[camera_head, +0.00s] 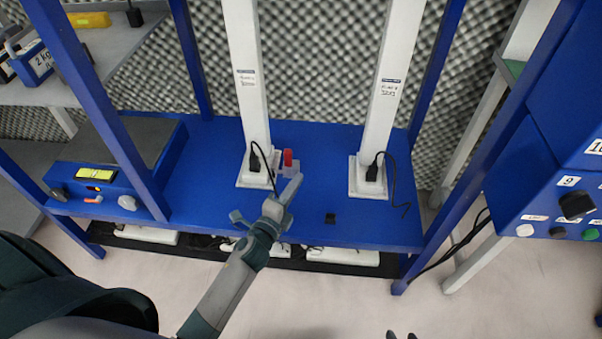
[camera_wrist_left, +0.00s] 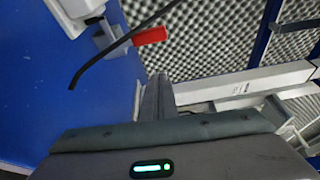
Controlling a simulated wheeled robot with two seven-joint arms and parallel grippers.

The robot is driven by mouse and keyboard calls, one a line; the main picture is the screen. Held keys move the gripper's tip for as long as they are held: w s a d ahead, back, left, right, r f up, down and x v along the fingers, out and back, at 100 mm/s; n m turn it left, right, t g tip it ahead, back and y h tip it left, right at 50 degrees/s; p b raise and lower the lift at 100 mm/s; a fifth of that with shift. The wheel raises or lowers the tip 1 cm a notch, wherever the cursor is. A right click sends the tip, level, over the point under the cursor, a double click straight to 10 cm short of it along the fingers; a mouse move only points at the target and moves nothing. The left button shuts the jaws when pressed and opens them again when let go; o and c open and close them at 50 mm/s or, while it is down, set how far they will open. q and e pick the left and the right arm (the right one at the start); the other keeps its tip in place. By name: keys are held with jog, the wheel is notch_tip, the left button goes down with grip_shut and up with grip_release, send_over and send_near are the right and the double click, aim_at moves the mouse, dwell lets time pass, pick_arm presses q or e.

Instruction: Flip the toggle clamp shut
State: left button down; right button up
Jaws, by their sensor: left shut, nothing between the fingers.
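The toggle clamp's red handle (camera_head: 288,158) stands up from a small pale base on the blue bench, just right of the left white post's foot. In the left wrist view the red handle (camera_wrist_left: 150,36) sticks out to the right from a grey metal part. My left gripper (camera_head: 296,180) is shut and empty, close in front of the clamp. Its fingers (camera_wrist_left: 154,92) show together below the handle, apart from it in the picture. Contact cannot be told from the head view. My right gripper (camera_head: 401,335) shows only two dark, separated fingertips at the bottom edge.
Two white posts (camera_head: 250,90) (camera_head: 385,100) rise from the blue bench (camera_head: 320,205). Black cables (camera_head: 405,190) hang at their feet; one (camera_wrist_left: 105,55) crosses near the clamp. Blue frame legs flank the bench. A small black block (camera_head: 330,218) lies on the bench front.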

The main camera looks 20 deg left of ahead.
pick_arm(q)
jog(key=shift+s+a, duration=0.1)
jog(key=shift+s, duration=1.6)
jog(key=shift+s, duration=0.1)
